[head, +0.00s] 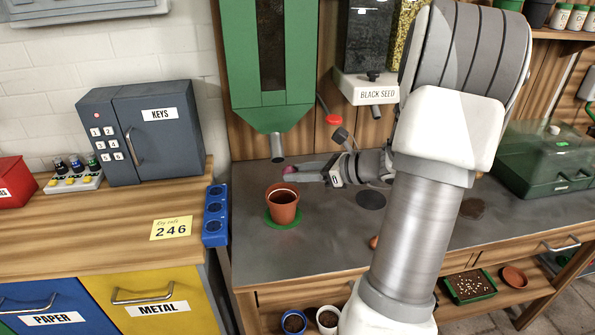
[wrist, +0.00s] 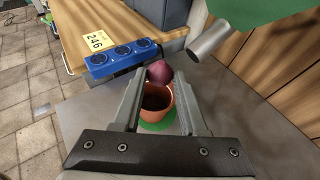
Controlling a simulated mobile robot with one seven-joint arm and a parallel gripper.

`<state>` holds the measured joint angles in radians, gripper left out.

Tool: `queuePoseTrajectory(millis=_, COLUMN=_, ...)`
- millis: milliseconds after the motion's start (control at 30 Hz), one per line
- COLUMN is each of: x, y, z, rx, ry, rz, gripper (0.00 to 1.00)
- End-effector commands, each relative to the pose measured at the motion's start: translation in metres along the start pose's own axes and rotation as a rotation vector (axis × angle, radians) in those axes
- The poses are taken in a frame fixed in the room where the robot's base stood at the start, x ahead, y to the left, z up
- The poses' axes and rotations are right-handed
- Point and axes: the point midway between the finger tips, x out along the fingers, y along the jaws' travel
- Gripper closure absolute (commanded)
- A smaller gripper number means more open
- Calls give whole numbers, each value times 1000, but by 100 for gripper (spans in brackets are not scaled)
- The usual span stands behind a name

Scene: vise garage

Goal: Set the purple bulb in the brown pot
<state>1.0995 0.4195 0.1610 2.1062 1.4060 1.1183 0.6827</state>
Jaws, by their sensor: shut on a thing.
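The purple bulb (wrist: 160,72) is held between the fingertips of my gripper (wrist: 160,78) in the wrist view. In the head view, my gripper (head: 297,174) reaches in from the right with the purple bulb (head: 290,170) at its tips. The brown pot (head: 283,206) stands upright on a green disc (head: 270,221) on the grey bench top. In the wrist view, the pot (wrist: 157,101) shows below the bulb, between the fingers. The bulb is above the pot's level; its exact offset from the opening is hard to tell.
A green hopper with a metal spout (head: 277,147) hangs above and behind the pot. A blue socket strip (head: 215,215) lies left, at the wooden counter's edge. A dark round disc (head: 371,200) lies on the bench to the right. The bench in front of the pot is clear.

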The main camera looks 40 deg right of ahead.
Motion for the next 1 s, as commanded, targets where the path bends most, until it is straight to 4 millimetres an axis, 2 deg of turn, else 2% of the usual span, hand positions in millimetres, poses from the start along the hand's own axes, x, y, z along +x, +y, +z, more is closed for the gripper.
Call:
queuePoseTrajectory(millis=500, x=22, y=1, z=-51, rx=1, ry=0, rz=3, gripper=100)
queuePoseTrajectory(millis=867, x=23, y=1, z=-53, rx=0, ry=0, rz=2, gripper=100)
queuePoseTrajectory(millis=900, x=23, y=1, z=-53, rx=0, ry=0, rz=2, gripper=53)
queuePoseTrajectory(millis=1000, x=23, y=1, z=-53, rx=0, ry=0, rz=2, gripper=35)
